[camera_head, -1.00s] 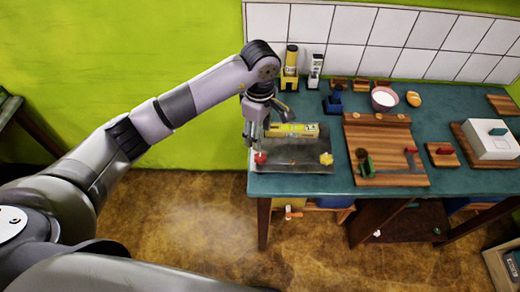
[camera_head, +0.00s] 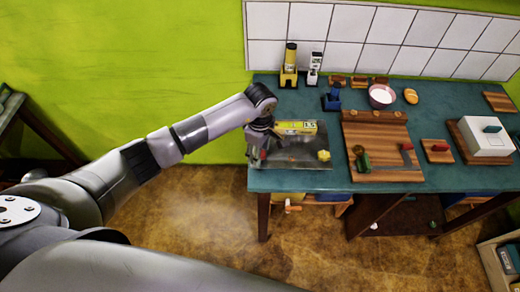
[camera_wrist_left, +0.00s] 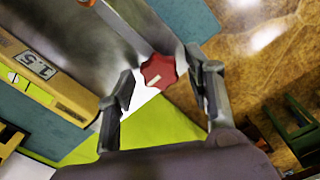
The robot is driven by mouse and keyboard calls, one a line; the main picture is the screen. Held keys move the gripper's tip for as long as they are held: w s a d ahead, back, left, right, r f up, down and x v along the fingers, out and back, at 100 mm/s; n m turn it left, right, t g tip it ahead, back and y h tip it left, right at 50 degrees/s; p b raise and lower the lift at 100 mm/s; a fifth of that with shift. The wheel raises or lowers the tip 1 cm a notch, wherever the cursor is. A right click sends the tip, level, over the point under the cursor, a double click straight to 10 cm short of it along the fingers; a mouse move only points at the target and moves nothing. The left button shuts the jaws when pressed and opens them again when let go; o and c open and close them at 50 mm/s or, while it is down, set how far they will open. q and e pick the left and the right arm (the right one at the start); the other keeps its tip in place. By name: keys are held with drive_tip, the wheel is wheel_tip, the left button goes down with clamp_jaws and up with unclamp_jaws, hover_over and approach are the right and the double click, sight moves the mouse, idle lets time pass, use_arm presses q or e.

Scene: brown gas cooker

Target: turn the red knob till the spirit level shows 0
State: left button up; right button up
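The red knob (camera_wrist_left: 158,71), lobed with a pale mark, is at the front left corner of a grey metal plate (camera_head: 300,161). In the head view my left gripper (camera_head: 259,157) largely covers it. In the left wrist view my left gripper (camera_wrist_left: 160,64) is open, with one finger on each side of the knob and visible gaps; I cannot tell contact. The yellow spirit level (camera_head: 297,127) lies at the back of the plate. My right gripper is out of view.
A yellow knob (camera_head: 323,155) is at the plate's right. Yellow and white bottle-like items (camera_head: 289,66) stand behind. The green table's front edge is close to the red knob.

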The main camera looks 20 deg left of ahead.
use_arm(q)
drive_tip(key=c, duration=1)
drive_tip(key=shift+w+a+f+n+b, duration=0.1)
drive_tip(key=shift+f+n+b, duration=0.05)
drive_tip(key=shift+n+b, duration=1.65)
drive_tip(key=shift+b, duration=0.1)
drive_tip(key=n+b, duration=0.2)
drive_tip(key=n, duration=0.1)
drive_tip(key=shift+n, duration=0.3)
drive_tip(key=n+b, duration=0.2)
drive_tip(key=n, duration=0.1)
drive_tip(key=shift+n+b, duration=0.3)
drive_tip(key=shift+b, duration=0.1)
drive_tip(key=n+b, duration=0.2)
drive_tip(key=n, duration=0.1)
drive_tip(key=shift+r+n+b, duration=0.2)
drive_tip(key=shift+n+b, duration=0.45)
drive_tip(key=shift+n, duration=1.35)
